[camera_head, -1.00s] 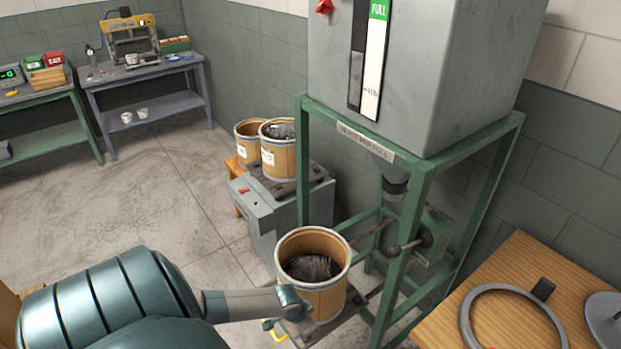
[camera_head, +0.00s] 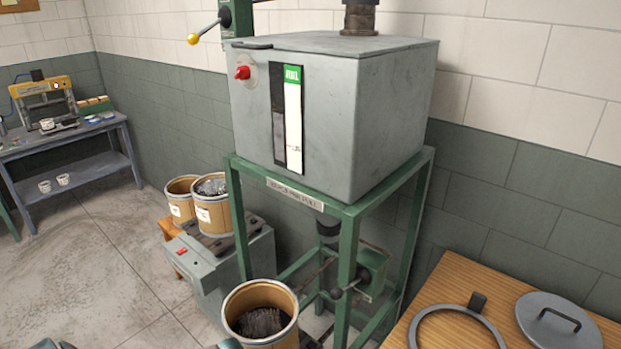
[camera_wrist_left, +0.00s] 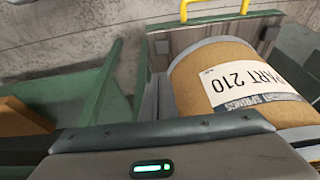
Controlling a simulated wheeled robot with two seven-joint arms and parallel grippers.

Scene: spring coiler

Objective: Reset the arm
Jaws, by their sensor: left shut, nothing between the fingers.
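My left arm (camera_head: 226,344) shows only as small teal parts at the bottom edge of the head view. The left wrist view shows my left gripper's dark housing with a green light (camera_wrist_left: 152,167) across the bottom. The gripper (camera_wrist_left: 165,132) is shut and empty; its fingertips are not clearly visible. A tan drum with a grey rim (camera_wrist_left: 225,70), labelled PART 210, lies just beyond it in that view. In the head view an open drum of dark springs (camera_head: 262,312) stands at bottom centre. My right gripper is not in view.
A grey hopper (camera_head: 310,115) with a red knob stands on a green frame (camera_head: 346,270). Behind the drum is a grey box (camera_head: 215,270) carrying another drum (camera_head: 211,207). A wooden table (camera_head: 450,285) with a ring and a lid is at right. Open floor lies left.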

